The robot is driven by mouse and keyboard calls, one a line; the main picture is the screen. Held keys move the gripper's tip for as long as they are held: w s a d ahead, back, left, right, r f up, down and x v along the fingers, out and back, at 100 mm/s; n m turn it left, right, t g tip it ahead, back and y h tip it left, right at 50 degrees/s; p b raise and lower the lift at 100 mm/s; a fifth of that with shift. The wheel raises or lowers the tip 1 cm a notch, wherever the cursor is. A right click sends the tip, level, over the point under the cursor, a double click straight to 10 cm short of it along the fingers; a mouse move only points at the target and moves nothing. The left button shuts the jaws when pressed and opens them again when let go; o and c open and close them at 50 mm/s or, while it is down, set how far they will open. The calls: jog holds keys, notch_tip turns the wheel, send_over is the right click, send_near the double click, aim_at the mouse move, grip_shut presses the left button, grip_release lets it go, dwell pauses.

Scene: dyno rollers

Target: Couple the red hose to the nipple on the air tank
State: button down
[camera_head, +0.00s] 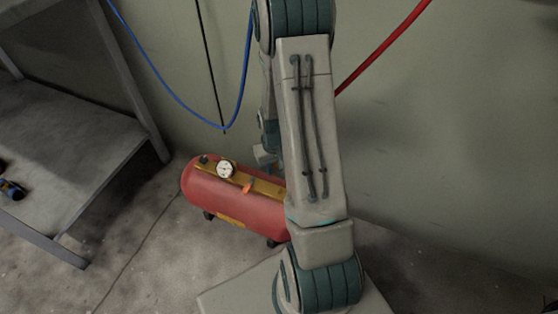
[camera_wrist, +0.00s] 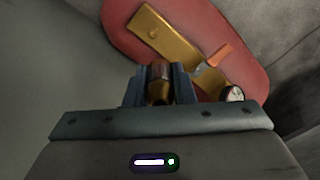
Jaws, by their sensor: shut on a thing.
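The red hose (camera_head: 385,47) comes down from the top right in the head view and passes behind my arm, which hides its lower part. In the wrist view my gripper (camera_wrist: 160,73) is shut on a brown-and-brass coupling (camera_wrist: 159,92), seemingly the hose's end. The red air tank (camera_head: 235,205) lies on the floor by the wall and also shows beyond my fingers in the wrist view (camera_wrist: 118,22). It carries a yellow plate (camera_wrist: 165,32), an orange lever (camera_wrist: 220,54) and a round gauge (camera_wrist: 234,94). I cannot clearly make out the nipple. The coupling looks apart from the tank's fittings.
A grey metal shelf (camera_head: 75,135) stands on the left with a small tool (camera_head: 11,190) on it. A blue hose (camera_head: 180,101) hangs in a loop and a black cable (camera_head: 210,65) hangs against the wall. Floor left of the tank is clear.

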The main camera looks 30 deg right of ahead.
jog(key=shift+s+d+f+b, duration=0.15)
jog(key=shift+s+f+b, duration=0.1)
jog(key=shift+f+b, duration=0.75)
jog(key=shift+s+d+f+b, duration=0.25)
jog(key=shift+f+b, duration=0.4)
jog(key=shift+f, duration=0.75)
jog(key=shift+s+d+f+b, duration=0.1)
jog(key=shift+s+f+b, duration=0.2)
jog(key=shift+f+b, duration=0.7)
jog(key=shift+f+b, duration=0.5)
jog(key=shift+f, duration=0.65)
jog(key=c, duration=1.1)
grip_release()
jog(key=shift+r, duration=0.1)
jog(key=shift+c, duration=0.2)
notch_tip(320, 180, up, 14)
jog(key=p, duration=0.6)
